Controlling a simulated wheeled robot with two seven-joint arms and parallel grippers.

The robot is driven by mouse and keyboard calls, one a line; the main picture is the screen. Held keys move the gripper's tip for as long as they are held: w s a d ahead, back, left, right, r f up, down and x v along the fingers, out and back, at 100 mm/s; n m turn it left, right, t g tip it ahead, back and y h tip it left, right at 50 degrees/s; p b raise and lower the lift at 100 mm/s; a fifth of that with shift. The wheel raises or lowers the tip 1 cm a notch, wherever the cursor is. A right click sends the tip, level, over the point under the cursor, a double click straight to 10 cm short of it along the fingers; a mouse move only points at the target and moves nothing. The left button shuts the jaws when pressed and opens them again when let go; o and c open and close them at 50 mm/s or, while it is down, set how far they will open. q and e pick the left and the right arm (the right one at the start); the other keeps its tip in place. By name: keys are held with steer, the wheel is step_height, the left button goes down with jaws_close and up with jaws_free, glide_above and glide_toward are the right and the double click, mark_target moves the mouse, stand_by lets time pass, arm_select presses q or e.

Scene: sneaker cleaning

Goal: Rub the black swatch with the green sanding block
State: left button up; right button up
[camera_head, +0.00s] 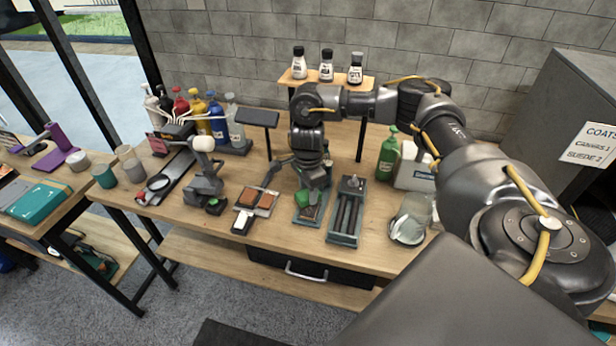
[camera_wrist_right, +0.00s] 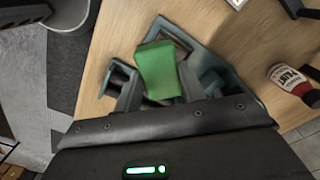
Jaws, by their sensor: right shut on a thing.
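My right gripper (camera_head: 310,187) reaches down over the bench and is shut on the green sanding block (camera_head: 302,199). The green block (camera_wrist_right: 160,72) also shows in the right wrist view, held between the fingers. A small teal tray (camera_head: 308,221) with a dark inside lies right under the gripper in the head view. I cannot tell whether the block touches anything below it. A black swatch cannot be told apart for certain; the gripper and block cover part of that tray. Orange-brown swatches (camera_head: 263,200) lie on a board left of the gripper. My left gripper is not in view.
A teal tray with dark bars (camera_head: 347,210) stands right of the gripper. A glass jar (camera_head: 410,222), a green bottle (camera_head: 388,152) and a white box (camera_head: 414,170) are farther right. Small bottles stand on a raised shelf behind.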

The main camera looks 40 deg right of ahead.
steer(key=shift+r, duration=0.1)
step_height(320, 180, up, 3)
steer(key=p, duration=0.3)
steer(key=shift+r, duration=0.1)
stand_by(0.6)
